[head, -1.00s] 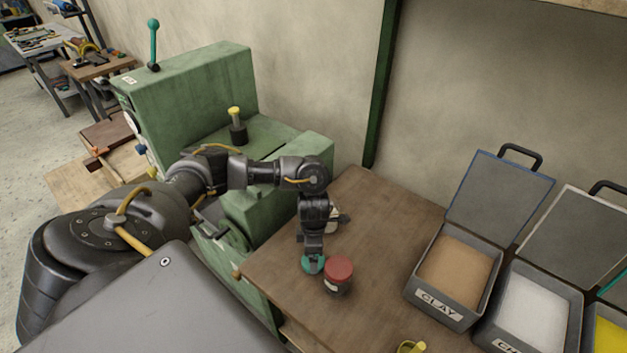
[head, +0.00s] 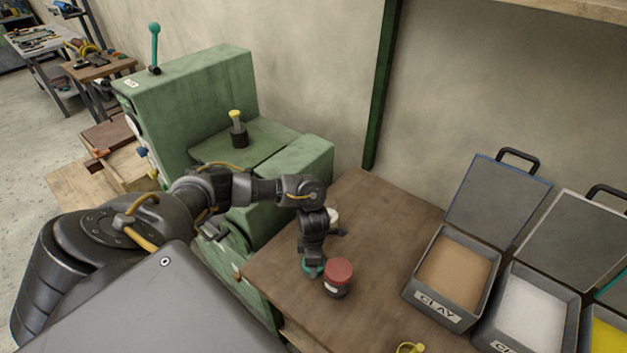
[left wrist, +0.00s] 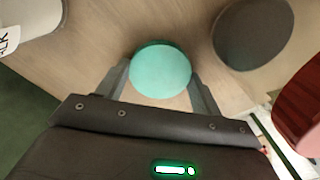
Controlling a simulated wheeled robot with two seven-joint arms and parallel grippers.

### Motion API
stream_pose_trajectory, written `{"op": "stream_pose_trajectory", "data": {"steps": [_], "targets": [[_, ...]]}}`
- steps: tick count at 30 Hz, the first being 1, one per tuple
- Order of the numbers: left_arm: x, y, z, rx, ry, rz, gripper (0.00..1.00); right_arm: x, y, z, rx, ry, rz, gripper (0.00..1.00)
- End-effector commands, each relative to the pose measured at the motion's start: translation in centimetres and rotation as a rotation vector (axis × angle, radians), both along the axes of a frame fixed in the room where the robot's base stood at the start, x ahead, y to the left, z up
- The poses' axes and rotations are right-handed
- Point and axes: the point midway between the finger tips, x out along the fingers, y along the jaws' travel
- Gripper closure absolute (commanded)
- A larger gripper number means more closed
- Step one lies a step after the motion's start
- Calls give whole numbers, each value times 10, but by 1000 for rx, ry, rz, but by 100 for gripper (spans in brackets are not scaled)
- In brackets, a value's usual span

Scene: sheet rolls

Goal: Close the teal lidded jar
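The teal jar's round lid (left wrist: 160,70) lies between the two fingers of my left gripper (left wrist: 163,82) in the left wrist view, with a finger against each side. In the head view my left gripper (head: 313,264) points down at the table, and only a little teal (head: 308,271) shows around it. The jar's body is hidden under the lid and gripper, so I cannot see how the lid sits on it. My right gripper is not in view.
A red-lidded jar (head: 338,277) stands close to the right of my left gripper. A white container (head: 333,216) is behind it. A dark round shape (left wrist: 253,34) shows in the wrist view. Open bins, one labelled CLAY (head: 455,270), stand right; the green machine (head: 265,190) is left.

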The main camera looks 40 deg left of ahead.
Motion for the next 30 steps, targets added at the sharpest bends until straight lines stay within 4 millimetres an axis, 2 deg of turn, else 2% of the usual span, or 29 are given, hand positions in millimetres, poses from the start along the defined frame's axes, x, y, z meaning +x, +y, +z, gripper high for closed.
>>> {"op": "stream_pose_trajectory", "data": {"steps": [1,6,17,20,22,23,30], "targets": [[0,0,0,0,0,0,40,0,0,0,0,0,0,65],[0,0,0,0,0,0,60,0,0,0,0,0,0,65],[1,0,6,-2,-3,-1,60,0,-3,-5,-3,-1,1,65],[1,0,16,-1,-5,-3,60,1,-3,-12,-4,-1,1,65],[2,0,27,-1,-6,-3,60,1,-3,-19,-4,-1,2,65],[-1,-1,35,1,-6,-5,60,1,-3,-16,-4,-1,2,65],[-39,-16,88,0,-6,-8,60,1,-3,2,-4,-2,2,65]]}}
